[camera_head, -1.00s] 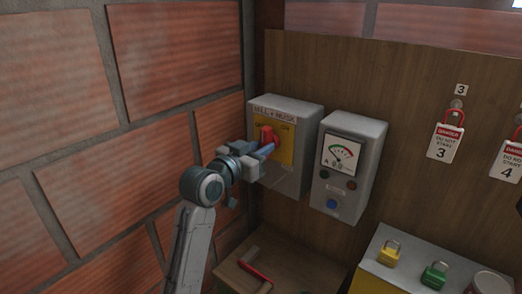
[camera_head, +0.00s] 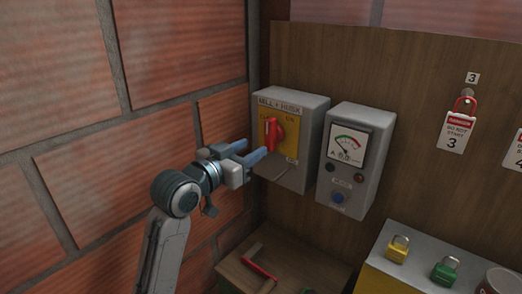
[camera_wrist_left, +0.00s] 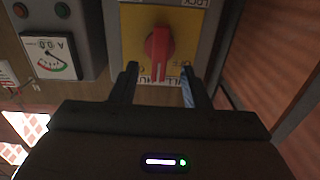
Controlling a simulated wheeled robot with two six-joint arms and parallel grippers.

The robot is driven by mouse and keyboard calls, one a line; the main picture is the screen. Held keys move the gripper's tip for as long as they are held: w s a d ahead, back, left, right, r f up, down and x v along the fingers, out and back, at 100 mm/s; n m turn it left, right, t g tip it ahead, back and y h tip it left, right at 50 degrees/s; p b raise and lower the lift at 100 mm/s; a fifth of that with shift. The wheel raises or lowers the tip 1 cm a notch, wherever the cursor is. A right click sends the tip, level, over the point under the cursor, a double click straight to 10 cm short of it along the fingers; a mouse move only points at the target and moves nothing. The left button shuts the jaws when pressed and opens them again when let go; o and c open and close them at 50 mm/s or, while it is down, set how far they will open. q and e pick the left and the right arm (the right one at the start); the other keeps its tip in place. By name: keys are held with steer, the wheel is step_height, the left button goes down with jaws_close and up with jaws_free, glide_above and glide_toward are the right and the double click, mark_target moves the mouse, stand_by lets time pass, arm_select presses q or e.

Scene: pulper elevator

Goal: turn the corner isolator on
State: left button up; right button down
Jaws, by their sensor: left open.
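The corner isolator (camera_head: 291,136) is a grey box labelled "MILL + HUSK" on the wooden board by the brick corner. Its yellow plate carries a red handle (camera_head: 273,134), which stands about vertical. My left gripper (camera_head: 249,151) is open and empty, to the lower left of the handle and apart from it. In the left wrist view the handle (camera_wrist_left: 159,45) shows just beyond and between my two open fingertips (camera_wrist_left: 160,76). The plate's lettering is partly readable only. My right gripper is out of view.
A grey meter box (camera_head: 354,157) hangs close to the right of the isolator. A brick wall (camera_head: 180,65) stands close at left. Below are a red-handled item (camera_head: 260,270) and yellow (camera_head: 398,249) and green (camera_head: 445,269) padlocks. A danger tag (camera_head: 456,131) hangs at right.

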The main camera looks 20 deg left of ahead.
arm_select(q)
steer(key=shift+b+v, duration=0.55)
steer(key=shift+v, duration=1.5)
